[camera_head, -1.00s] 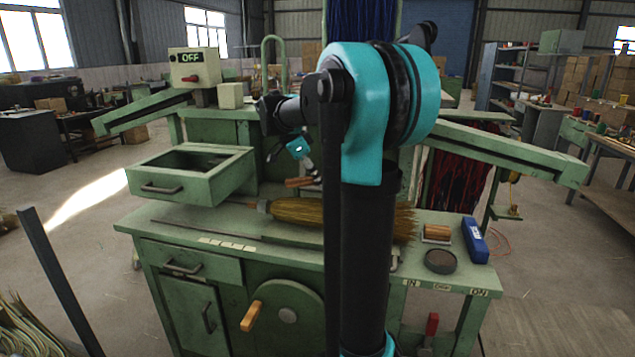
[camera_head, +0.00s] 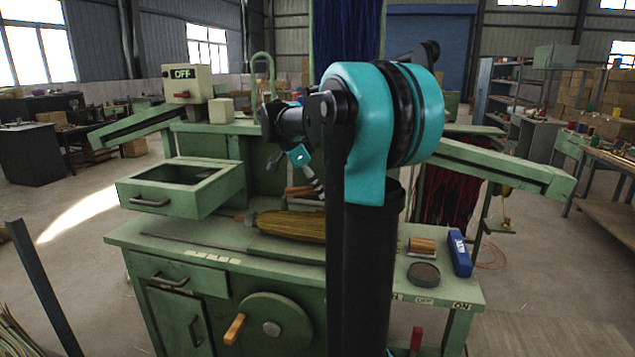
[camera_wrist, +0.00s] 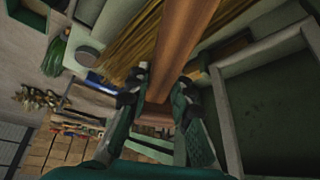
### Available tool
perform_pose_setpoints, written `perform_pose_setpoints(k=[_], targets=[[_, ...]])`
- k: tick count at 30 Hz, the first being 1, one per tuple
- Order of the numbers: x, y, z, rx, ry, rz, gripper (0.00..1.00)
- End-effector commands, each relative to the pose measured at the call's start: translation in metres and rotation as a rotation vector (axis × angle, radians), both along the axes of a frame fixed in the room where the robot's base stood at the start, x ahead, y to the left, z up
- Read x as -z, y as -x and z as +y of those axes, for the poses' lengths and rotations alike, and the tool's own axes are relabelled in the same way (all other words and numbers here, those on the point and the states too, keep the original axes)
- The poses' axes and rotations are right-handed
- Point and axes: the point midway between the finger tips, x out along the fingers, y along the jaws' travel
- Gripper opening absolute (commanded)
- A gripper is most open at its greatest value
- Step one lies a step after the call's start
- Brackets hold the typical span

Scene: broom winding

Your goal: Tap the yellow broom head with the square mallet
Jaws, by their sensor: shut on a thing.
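The yellow broom head (camera_head: 292,225) lies on its side on the green workbench, its bristles pointing right. My arm hides its right end. In the wrist view its straw bristles (camera_wrist: 135,38) run diagonally behind the held wood. My gripper (camera_wrist: 163,100) is shut on a brown wooden piece, which I take to be the square mallet (camera_wrist: 185,45). This runs up and out of the top of the wrist view, so its whole shape is not seen. In the head view my gripper (camera_head: 314,181) is small, above and behind the broom head, apart from it as far as I can tell.
A green open drawer box (camera_head: 180,187) stands on the bench's left. A blue box (camera_head: 459,253), a dark round tin (camera_head: 423,273) and a small wooden brush-like block (camera_head: 422,246) are at the right. A control box reading OFF (camera_head: 188,85) stands at the back left.

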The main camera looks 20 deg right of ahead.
Motion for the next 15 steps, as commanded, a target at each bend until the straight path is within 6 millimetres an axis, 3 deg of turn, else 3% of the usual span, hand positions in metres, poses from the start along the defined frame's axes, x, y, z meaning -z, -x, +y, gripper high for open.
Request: perform_pose_setpoints(k=[11, 15], targets=[[0.005, 0.000, 0.000, 0.000, 0.000, 0.000, 0.00], [0.033, 0.000, 0.000, 0.000, 0.000, 0.000, 0.00]])
